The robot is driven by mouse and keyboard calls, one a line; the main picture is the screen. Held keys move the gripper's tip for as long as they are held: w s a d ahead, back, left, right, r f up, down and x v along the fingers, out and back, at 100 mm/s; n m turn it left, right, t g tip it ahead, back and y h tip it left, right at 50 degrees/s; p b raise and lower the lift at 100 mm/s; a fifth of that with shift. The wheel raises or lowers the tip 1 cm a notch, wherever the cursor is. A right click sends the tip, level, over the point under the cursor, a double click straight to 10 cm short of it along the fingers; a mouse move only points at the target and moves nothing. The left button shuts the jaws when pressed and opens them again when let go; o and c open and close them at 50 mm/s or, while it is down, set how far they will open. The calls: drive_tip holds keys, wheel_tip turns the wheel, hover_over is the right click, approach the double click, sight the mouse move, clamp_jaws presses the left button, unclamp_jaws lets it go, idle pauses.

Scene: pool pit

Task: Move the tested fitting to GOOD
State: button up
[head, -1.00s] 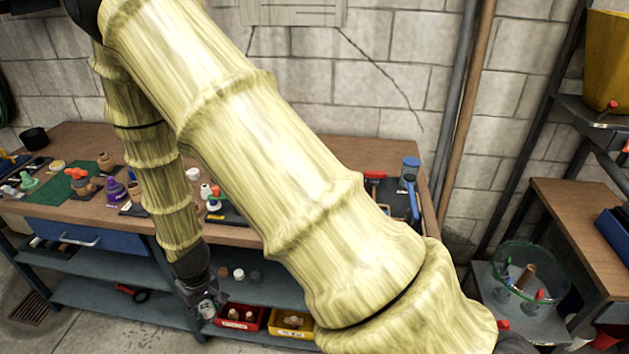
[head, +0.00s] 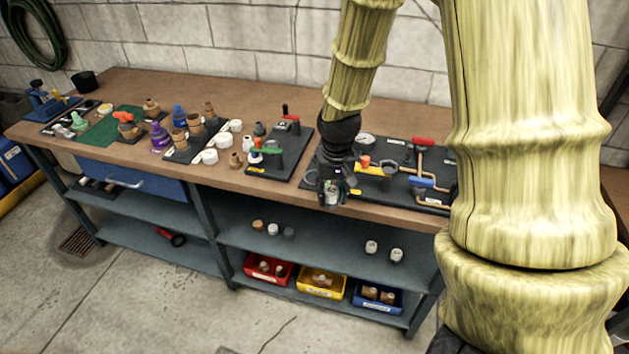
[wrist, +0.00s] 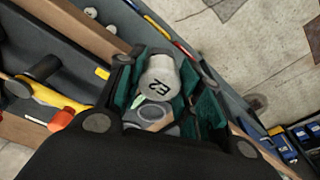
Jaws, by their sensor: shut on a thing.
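A red bin (head: 268,284), a yellow bin (head: 321,293) and a blue bin (head: 377,309) stand on the bottom shelf, each with fittings inside. Their labels are too small to read, so I cannot tell which is GOOD.
The wooden bench (head: 250,187) carries several fittings and tool boards. The pipe board (head: 395,180) lies close to my gripper. The middle shelf (head: 325,246) holds several small fittings with bare space between. The floor (head: 130,300) in front is clear.

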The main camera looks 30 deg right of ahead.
drive_tip(key=shift+s+d+r, duration=0.1)
drive_tip(key=shift+d+r, duration=0.05)
drive_tip(key=shift+d, duration=0.15)
drive_tip(key=shift+w+d, duration=0.1)
drive_tip(key=shift+w, duration=0.2)
drive_tip(key=w+d+p, duration=0.1)
drive_tip(key=w, duration=0.4)
drive_tip(key=w+d+f+p, duration=0.1)
drive_tip(key=w+p, duration=0.1)
drive_tip(key=w, duration=0.2)
drive_tip(key=w+d+p, duration=0.1)
drive_tip(key=w+d, duration=0.1)
drive_tip(key=w, duration=0.3)
drive_tip(key=shift+w+f+p, duration=0.25)
drive_tip(key=shift+w+p, duration=0.1)
drive_tip(key=shift+p, duration=0.05)
drive_tip(key=shift+f+p, duration=0.8)
drive_tip(key=shift+f, duration=0.95)
drive_tip(key=o, duration=1)
drive_tip(key=shift+f, duration=0.15)
drive_tip(key=shift+o, duration=0.2)
wheel_tip(320, 180, up, 12)
drive_tip(key=s+b, duration=0.1)
drive_tip(key=b, duration=0.2)
drive_tip(key=shift+s+a+b, duration=0.2)
drive_tip(key=shift+a+b, duration=0.1)
drive_tip(key=shift+b, duration=0.05)
